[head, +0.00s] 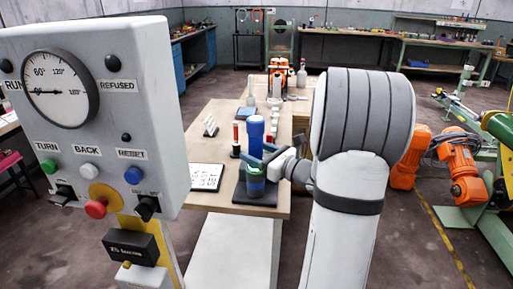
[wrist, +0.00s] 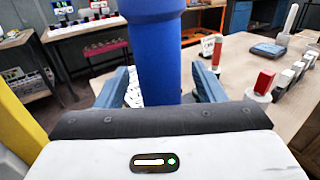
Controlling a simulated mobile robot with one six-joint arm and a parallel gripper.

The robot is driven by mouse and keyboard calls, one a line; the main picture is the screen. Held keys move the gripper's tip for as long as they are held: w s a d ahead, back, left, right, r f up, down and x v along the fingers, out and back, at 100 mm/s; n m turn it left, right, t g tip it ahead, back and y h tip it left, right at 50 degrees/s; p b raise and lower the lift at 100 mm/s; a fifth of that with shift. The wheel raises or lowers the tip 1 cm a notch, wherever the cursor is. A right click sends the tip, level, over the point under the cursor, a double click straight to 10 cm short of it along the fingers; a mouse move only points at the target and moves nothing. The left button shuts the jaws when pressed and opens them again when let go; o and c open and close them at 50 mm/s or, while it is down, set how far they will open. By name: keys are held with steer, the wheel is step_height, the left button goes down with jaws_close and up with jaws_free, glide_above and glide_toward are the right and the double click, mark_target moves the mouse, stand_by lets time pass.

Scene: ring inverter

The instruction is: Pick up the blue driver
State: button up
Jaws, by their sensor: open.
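The blue driver (head: 256,132) stands upright on the workbench, its lower end at a green and blue holder (head: 255,180) on a dark square base (head: 241,193). My gripper (head: 257,158) reaches in from the right at the driver's lower part. In the wrist view the driver (wrist: 157,52) rises between the two blue-grey fingers of my gripper (wrist: 162,82). The jaws are open, with a gap visible on both sides of the driver. The driver's lower end is hidden behind my gripper in the wrist view.
A red-topped cylinder (head: 236,138) stands just left of the driver. A white printed sheet (head: 206,177) lies on the bench (head: 222,114). White blocks (head: 210,126) stand farther back. A grey control panel (head: 150,90) with a gauge fills the left foreground.

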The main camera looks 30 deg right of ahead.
steer(key=shift+x, duration=1.35)
steer(key=shift+c, duration=0.4)
steer(key=c, duration=1.2)
steer(key=shift+r, duration=0.1)
